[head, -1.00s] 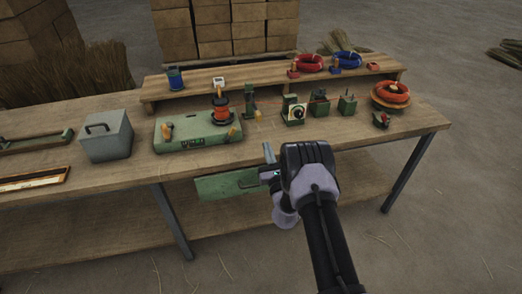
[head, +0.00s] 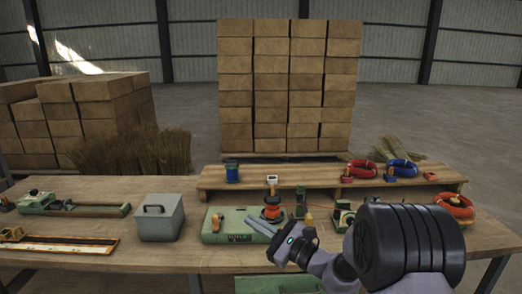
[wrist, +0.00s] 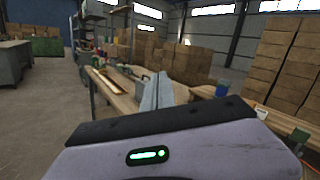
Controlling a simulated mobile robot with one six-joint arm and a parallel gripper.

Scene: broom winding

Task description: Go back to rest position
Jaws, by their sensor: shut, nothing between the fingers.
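My gripper (head: 270,234) is in front of the green winding machine (head: 228,222) in the head view, its grey fingers together and empty. My arm hides part of the bench's right side. In the wrist view my gripper (wrist: 158,92) shows its two flat fingers side by side, above the workbench (wrist: 125,95). A red wire spool (head: 271,211) sits on the winding machine, just beyond my fingertips; I cannot tell whether they touch.
A grey lidded box (head: 160,220) stands left of the machine. A raised shelf (head: 310,178) holds a blue spool (head: 232,172), a red coil (head: 361,168) and a blue coil (head: 402,168). Stacked cartons (head: 290,90) stand behind the bench.

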